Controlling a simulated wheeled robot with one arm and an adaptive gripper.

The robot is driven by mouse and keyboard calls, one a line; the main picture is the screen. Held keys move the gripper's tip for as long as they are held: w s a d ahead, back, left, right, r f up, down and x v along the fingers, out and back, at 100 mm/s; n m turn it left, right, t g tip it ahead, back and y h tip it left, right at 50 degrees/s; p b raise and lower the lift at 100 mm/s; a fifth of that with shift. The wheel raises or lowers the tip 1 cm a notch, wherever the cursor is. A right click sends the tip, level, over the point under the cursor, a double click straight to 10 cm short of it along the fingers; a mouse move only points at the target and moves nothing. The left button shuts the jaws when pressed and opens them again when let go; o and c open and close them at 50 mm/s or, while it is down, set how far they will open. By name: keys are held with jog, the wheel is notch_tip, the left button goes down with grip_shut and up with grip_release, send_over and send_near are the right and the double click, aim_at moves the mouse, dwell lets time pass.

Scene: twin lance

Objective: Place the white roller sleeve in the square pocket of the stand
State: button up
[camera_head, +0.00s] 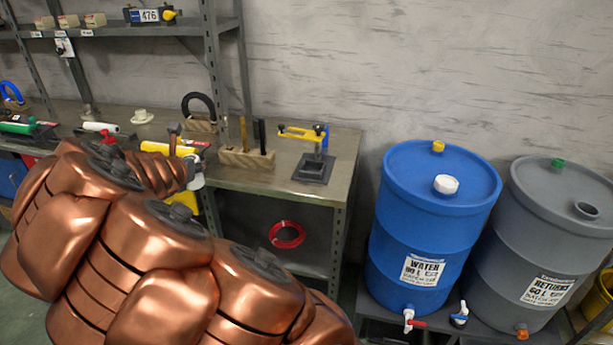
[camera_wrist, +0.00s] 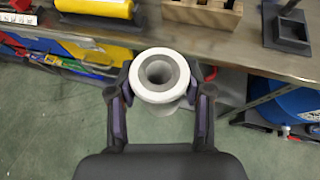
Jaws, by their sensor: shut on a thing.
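My gripper (camera_wrist: 160,95) is shut on the white roller sleeve (camera_wrist: 160,60), a white ring with a grey hollow core seen end-on in the wrist view. The sleeve is in front of the bench edge, over the floor. In the head view only a small white part of the sleeve (camera_head: 196,182) shows; my copper arm hides most of the gripper. The dark grey stand (camera_head: 314,173) has a square base and a raised square pocket, on the bench's right end. It also shows at the wrist view's upper right (camera_wrist: 290,42), apart from the sleeve.
A wooden block (camera_head: 246,160) with upright tools is left of the stand on the bench (camera_head: 338,180). A yellow-and-blue tool (camera_head: 300,132) is behind the stand. A yellow cylinder (camera_wrist: 100,6) lies on the bench. Blue (camera_head: 430,235) and grey (camera_head: 535,250) drums stand to the right.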

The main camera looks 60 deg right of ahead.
jog(key=s+d+f+m+g+h+b, duration=0.15)
jog(key=s+d+m+g, duration=0.25)
jog(key=s+d, duration=0.45)
jog(key=s+d+f+m+g+h, duration=0.1)
jog(key=s+d+f+m+g, duration=0.2)
jog(key=s+d, duration=0.55)
jog(key=w+d, duration=0.1)
jog(key=d, duration=0.4)
jog(key=d+p, duration=0.1)
jog(key=d, duration=0.4)
jog(key=w+d+f+p, duration=0.1)
jog(key=d, duration=0.5)
jog(key=shift+w, duration=0.35)
jog(key=shift+d+f, duration=0.2)
jog(key=shift+f, duration=0.55)
jog(key=shift+d+f, duration=0.15)
jog(key=shift+f, duration=0.85)
jog(key=shift+f, duration=0.1)
jog(key=shift+f, duration=0.1)
jog(key=o, duration=1.2)
jog(key=shift+o, duration=0.2)
